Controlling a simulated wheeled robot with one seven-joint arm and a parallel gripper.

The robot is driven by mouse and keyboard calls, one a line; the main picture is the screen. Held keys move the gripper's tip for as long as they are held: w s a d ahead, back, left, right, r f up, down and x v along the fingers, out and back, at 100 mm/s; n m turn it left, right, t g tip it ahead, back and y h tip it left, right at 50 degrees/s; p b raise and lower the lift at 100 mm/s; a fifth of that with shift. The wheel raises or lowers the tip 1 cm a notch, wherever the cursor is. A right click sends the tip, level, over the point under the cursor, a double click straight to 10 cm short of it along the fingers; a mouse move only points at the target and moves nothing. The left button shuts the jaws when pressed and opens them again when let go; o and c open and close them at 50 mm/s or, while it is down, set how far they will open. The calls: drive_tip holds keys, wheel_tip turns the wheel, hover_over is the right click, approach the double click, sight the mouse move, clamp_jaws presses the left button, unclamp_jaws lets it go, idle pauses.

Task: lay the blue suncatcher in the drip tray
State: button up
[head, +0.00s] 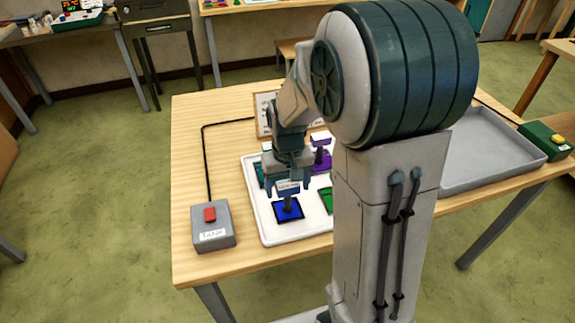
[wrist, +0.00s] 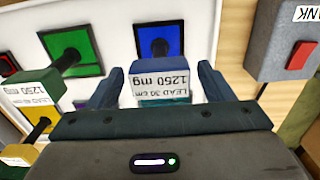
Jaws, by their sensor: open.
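The blue suncatcher (head: 288,209) is a dark-framed blue square with an upright dark stem, lying on a white tray (head: 268,232). In the wrist view the blue pane (wrist: 172,36) shows beyond a block labelled "LEAD 30 cm 1250 mg" (wrist: 160,84), which tops its stem. My gripper (head: 288,183) is above the blue suncatcher, pointing down. In the wrist view its open fingers stand on either side of the labelled block; I cannot tell if they touch it. The drip tray appears to be the grey, low-walled, empty tray (head: 490,150) at the table's right, partly hidden by my arm.
Green (head: 326,200), purple (head: 322,160) and teal (head: 258,174) pieces stand close by on the white tray. A grey "TANK" box (head: 213,227) with a red button is at the left front. A green box (head: 546,142) sits beside the grey tray. A sign stands behind.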

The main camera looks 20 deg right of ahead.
wheel_tip(320, 180, up, 8)
drive_tip(key=shift+r, duration=0.2)
drive_tip(key=shift+s+r, duration=0.2)
drive_tip(key=shift+r, duration=0.35)
drive_tip(key=s+r+t, duration=0.1)
drive_tip(key=s+t, duration=0.2)
drive_tip(key=s, duration=1.1)
drive_tip(key=shift+r, duration=0.2)
